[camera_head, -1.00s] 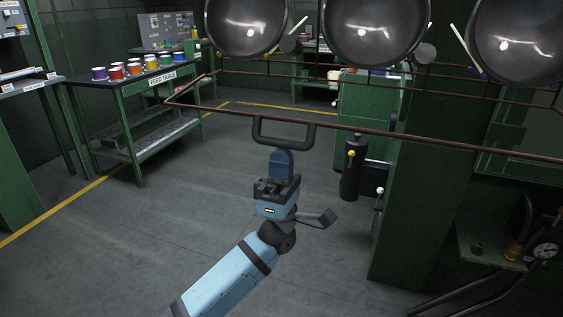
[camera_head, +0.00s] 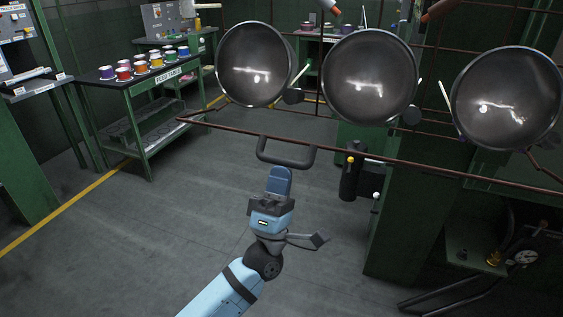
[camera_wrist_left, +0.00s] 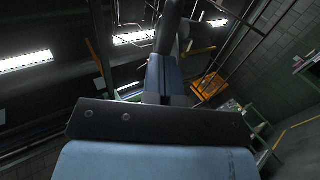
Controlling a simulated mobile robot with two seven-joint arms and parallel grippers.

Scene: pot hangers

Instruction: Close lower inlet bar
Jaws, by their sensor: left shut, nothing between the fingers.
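The lower inlet bar (camera_head: 380,159) is a thin reddish-brown rail running across the head view below the hanging pans, sloping down to the right. A dark U-shaped handle (camera_head: 287,160) hangs from its left part. My left gripper (camera_head: 279,172) points up at the handle from below, with its blue fingers shut and nothing between them. The fingertips are at or very near the handle; I cannot tell whether they touch. In the left wrist view the blue fingers (camera_wrist_left: 165,75) reach towards a dark piece. My right gripper is not in view.
Three dark round pans (camera_head: 368,78) hang in a row above the bar. A green feed table (camera_head: 150,88) with colourful cups stands at the left. A green column (camera_head: 400,225) stands at the right, with a black cylinder (camera_head: 350,178) beside it. The floor between is clear.

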